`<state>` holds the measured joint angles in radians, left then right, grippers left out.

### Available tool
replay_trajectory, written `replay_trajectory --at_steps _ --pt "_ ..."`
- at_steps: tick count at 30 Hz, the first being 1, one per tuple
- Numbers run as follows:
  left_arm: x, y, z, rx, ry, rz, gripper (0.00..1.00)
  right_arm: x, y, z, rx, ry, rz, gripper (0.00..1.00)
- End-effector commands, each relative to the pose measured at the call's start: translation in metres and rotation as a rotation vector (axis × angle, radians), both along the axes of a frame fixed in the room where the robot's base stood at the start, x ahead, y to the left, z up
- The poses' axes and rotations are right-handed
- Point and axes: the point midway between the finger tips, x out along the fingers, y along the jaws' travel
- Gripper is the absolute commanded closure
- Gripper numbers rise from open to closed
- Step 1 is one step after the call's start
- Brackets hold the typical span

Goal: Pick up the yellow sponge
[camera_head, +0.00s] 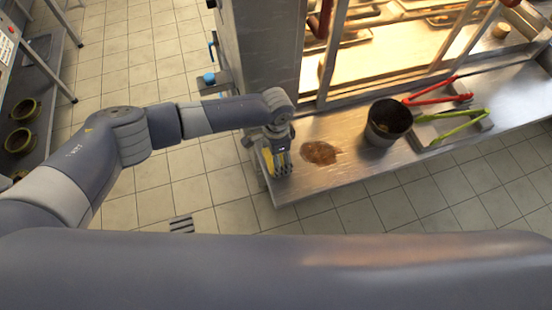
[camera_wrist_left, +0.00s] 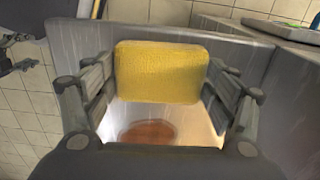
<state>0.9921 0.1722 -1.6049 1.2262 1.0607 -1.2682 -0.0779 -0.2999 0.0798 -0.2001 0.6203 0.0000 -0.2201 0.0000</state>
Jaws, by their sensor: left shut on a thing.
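The yellow sponge (camera_wrist_left: 160,72) is held between the fingers of my left gripper (camera_head: 277,160), seen in the left wrist view. In the head view a strip of the sponge (camera_head: 267,161) shows beside the fingers, at the left end of the steel counter. I cannot tell whether it touches the counter. A ribbed grey piece beyond my near arm looks like the fingertips of my right gripper (camera_head: 181,224). The rest of it is hidden, so its opening does not show.
A brown spill (camera_head: 320,152) lies on the counter (camera_head: 335,177) right of my left gripper. Further right stand a dark pot (camera_head: 388,122) and a tray with red tongs (camera_head: 440,98) and green tongs (camera_head: 458,127). A lit glass-fronted case rises behind. Tiled floor is open at left.

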Motion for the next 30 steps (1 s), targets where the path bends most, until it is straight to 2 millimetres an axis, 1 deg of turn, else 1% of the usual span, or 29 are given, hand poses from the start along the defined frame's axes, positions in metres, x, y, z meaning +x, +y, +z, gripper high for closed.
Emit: replay_trajectory --at_steps 7,11,16,20,21,22,26,30 --pt "-0.001 0.001 -0.001 0.002 0.002 0.000 0.45 0.000 0.000 0.000 0.000 0.000 0.000 0.37" --pt "-0.001 0.001 0.003 0.001 0.003 0.000 0.45 0.000 0.000 0.000 0.000 0.000 0.000 0.37" --pt "0.000 0.001 0.018 0.000 0.001 0.000 0.45 0.000 0.000 0.000 0.000 0.000 0.000 0.37" --pt "0.000 -0.001 0.038 -0.002 -0.001 -0.001 0.45 0.000 0.000 -0.001 0.000 0.000 0.000 0.37" --pt "-0.011 -0.008 0.035 -0.001 0.004 -0.007 0.45 0.000 0.000 -0.002 0.000 0.000 0.000 0.37" --pt "-0.015 -0.012 0.035 -0.001 0.004 -0.006 0.45 0.000 0.000 -0.002 0.000 0.000 0.000 0.37" --pt "-0.039 -0.032 0.038 -0.004 0.004 -0.007 0.45 0.000 0.000 -0.004 0.001 0.000 0.000 0.37" --pt "-0.068 -0.056 0.042 -0.003 0.003 -0.007 0.45 0.000 0.000 -0.007 0.001 0.000 0.000 0.37"
